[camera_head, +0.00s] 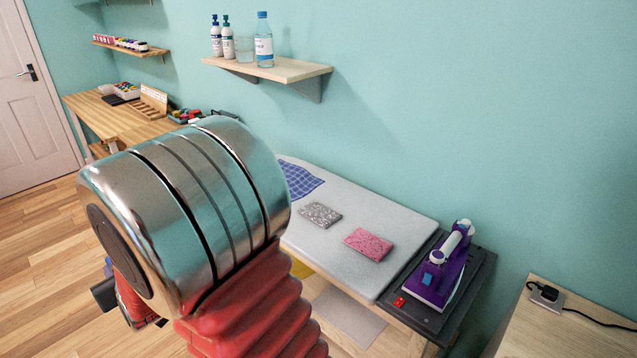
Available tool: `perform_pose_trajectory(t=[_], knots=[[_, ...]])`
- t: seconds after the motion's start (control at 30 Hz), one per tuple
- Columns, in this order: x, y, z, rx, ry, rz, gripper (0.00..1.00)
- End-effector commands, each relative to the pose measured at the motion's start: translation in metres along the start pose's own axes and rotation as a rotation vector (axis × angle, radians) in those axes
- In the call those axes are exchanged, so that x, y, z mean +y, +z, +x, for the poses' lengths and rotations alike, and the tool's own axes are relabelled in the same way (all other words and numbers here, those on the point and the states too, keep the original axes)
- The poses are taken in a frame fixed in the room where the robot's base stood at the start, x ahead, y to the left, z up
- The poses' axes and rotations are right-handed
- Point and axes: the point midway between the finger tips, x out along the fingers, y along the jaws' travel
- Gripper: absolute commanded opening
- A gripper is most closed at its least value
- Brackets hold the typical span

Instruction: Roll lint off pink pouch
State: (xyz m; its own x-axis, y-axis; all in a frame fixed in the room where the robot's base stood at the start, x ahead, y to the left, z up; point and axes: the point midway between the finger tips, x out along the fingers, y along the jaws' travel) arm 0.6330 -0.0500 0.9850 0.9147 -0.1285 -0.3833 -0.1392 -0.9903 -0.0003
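The pink pouch (368,244), speckled with lighter flecks, lies flat on the grey-white padded board (392,213), near its right end. A grey speckled pouch (321,215) lies to its left, apart from it. I cannot make out a lint roller in this view. My arm, a large metal joint with red bellows, fills the left middle of the view and hides the near left part of the board. My gripper is not visible, and nothing of mine touches the pink pouch.
A blue checked cloth (299,180) lies at the board's far left. A purple-and-white iron (440,272) stands on a dark rest (476,278) at the board's right end. A shelf (292,70) with bottles hangs above. A wooden table (570,322) with a plug and cable stands at right.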

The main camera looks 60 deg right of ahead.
Motion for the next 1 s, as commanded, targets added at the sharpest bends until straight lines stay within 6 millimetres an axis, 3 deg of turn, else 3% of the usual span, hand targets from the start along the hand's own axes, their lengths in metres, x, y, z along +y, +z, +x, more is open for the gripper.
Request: perform_pose_trajectory(t=[0.2, 0.47, 0.77, 1.0], knots=[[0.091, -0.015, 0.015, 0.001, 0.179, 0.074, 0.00], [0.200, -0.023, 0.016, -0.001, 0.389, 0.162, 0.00], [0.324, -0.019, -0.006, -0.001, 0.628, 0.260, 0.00], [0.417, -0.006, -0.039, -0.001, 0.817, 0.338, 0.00]])
